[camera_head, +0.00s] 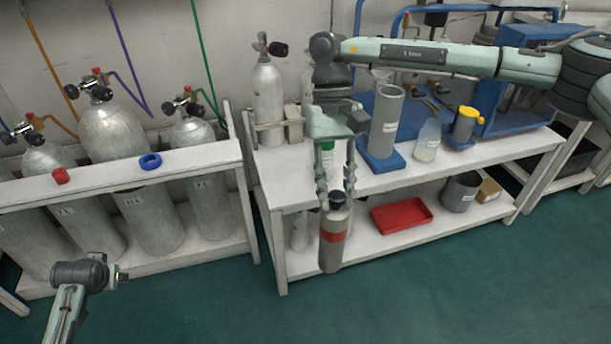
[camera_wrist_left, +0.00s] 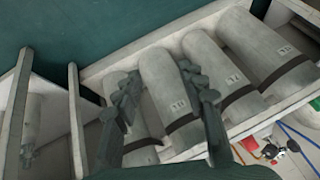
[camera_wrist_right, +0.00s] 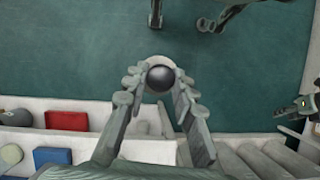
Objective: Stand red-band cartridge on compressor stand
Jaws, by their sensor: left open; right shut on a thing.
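The red-band cartridge (camera_head: 334,245), a grey cylinder with a red band and dark top knob, hangs upright from my right gripper (camera_head: 335,190), in front of the bench. The fingers are shut at its top. In the right wrist view, the dark round knob (camera_wrist_right: 160,78) sits between the fingertips. A grey tube (camera_head: 386,122) stands on a blue base (camera_head: 381,165) on the bench top; a blue machine (camera_head: 515,95) is behind to the right. I cannot tell which is the compressor stand. My left gripper (camera_wrist_left: 158,80) is open and empty, above the rack cylinders.
The white bench (camera_head: 470,160) bears a silver cylinder (camera_head: 267,100), a clear bottle (camera_head: 427,140) and a yellow-topped canister (camera_head: 464,125). Its lower shelf has a red tray (camera_head: 401,215) and grey bucket (camera_head: 460,192). A cylinder rack (camera_head: 200,155) stands left. The green floor in front is clear.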

